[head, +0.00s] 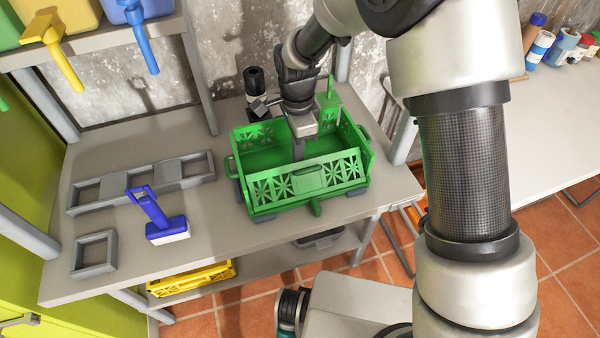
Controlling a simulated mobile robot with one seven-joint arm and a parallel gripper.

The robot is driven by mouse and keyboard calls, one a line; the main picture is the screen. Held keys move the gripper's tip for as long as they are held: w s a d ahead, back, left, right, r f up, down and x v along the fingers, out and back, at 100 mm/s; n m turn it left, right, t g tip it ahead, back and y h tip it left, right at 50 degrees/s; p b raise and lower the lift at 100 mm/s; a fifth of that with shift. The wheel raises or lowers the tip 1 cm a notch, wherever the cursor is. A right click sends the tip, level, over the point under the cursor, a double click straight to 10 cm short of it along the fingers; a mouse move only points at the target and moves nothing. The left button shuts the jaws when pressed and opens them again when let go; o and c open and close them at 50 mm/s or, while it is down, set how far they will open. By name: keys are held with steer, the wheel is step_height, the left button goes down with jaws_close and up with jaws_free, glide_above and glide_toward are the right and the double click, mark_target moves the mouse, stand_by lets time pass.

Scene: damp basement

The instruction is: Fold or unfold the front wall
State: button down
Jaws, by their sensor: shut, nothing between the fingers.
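A green folding crate (262,209) with star-cut walls stands on the grey workbench. Its front wall (328,174) faces me, stands up from the crate's near edge and has a raised block at its middle. I cannot tell whether it is fully upright or leans a little. The back wall (258,136) and side walls are also up. My gripper (299,155) points down into the crate, behind the front wall. Its fingers are shut with nothing between them. The fingertips are close to the front wall's upper edge; I cannot tell whether they touch it.
Left of the crate are a blue-handled brush (154,215), a grey three-bay frame (140,182) and a small grey frame (94,254). A black cylinder (254,82) stands behind the crate. A yellow crate (192,279) is on the lower shelf. Bottles stand on the right table (555,120).

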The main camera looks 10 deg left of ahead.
mark_target(309, 180)
steer(key=shift+f+b, duration=0.7)
steer(key=shift+f, duration=0.5)
steer(key=shift+r+p, duration=0.45)
steer(key=shift+r, duration=0.15)
steer(key=shift+s, duration=0.1)
steer(key=shift+s+d+b, duration=0.15)
steer(key=shift+s+d, duration=0.55)
steer(key=shift+s, duration=0.45)
steer(key=shift+s+d+b, duration=0.15)
steer(key=shift+s+d, duration=0.6)
steer(key=shift+s, duration=0.4)
steer(key=shift+s+d+b, duration=0.15)
steer(key=shift+s+d, duration=0.55)
steer(key=shift+s, duration=0.45)
step_height(309, 180, up, 11)
steer(key=p, duration=0.8)
